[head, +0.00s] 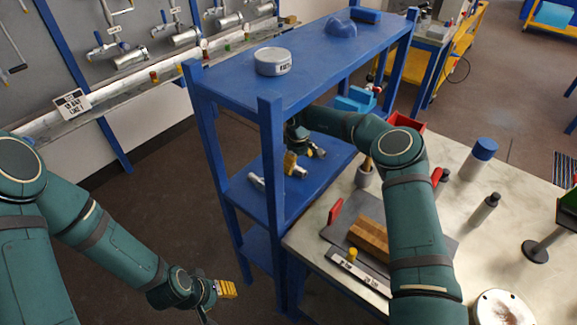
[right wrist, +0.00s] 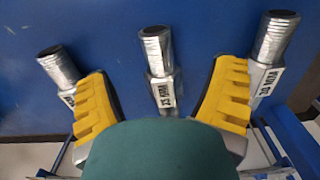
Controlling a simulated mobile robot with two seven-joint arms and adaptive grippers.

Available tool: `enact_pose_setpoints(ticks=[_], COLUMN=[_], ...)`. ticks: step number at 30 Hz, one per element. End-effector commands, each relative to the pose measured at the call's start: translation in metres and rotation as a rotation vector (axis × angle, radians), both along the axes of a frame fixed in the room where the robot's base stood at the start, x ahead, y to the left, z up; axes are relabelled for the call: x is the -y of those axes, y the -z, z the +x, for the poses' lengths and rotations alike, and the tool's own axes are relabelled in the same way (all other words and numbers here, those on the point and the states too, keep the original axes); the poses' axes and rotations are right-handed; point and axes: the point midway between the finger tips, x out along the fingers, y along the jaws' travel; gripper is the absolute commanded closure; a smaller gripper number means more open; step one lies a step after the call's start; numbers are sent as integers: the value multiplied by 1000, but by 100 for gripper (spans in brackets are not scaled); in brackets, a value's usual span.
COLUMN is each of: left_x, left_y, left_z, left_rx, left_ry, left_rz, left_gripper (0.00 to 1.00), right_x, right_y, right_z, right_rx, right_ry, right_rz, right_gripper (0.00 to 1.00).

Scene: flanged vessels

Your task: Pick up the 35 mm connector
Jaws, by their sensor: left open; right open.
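Three silver threaded connectors lie on the blue shelf in the right wrist view. The middle connector (right wrist: 158,60) has a label that looks like 35 MM, though its digits are hard to read. The left connector (right wrist: 58,68) has a partly hidden label; the right connector (right wrist: 274,40) has a label that seems to read 30 MM. My right gripper (right wrist: 164,85) is open, its yellow fingers on either side of the middle connector, with no visible contact. In the head view my right gripper (head: 293,163) is over the middle shelf. My left gripper (head: 222,296) is empty, low over the floor.
The blue shelving unit (head: 240,92) has posts and a top shelf close around my right arm. A round white tin (head: 272,61) sits on top. A workbench (head: 455,205) with bottles and a wooden block (head: 370,237) stands to the right.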

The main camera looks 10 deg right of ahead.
Motion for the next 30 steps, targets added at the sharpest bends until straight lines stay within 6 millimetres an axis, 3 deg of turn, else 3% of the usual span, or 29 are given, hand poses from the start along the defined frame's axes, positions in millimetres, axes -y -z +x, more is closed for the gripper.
enact_pose_setpoints(ticks=[6,15,22,30], left_x=[0,1,1,0], left_y=[8,8,8,8], left_z=[-2,-3,-3,-2], left_rx=[-5,-7,-6,-6], left_ry=[4,5,4,4], left_rz=[-1,-2,-2,-2], left_gripper=[53,53,53,53], right_x=[0,1,1,0], right_y=[34,39,39,38], right_z=[-2,-2,-2,-2], right_rx=[-3,0,0,1], right_ry=[-1,-1,-2,-2], right_rz=[2,0,0,1], right_gripper=[16,16,97,100])
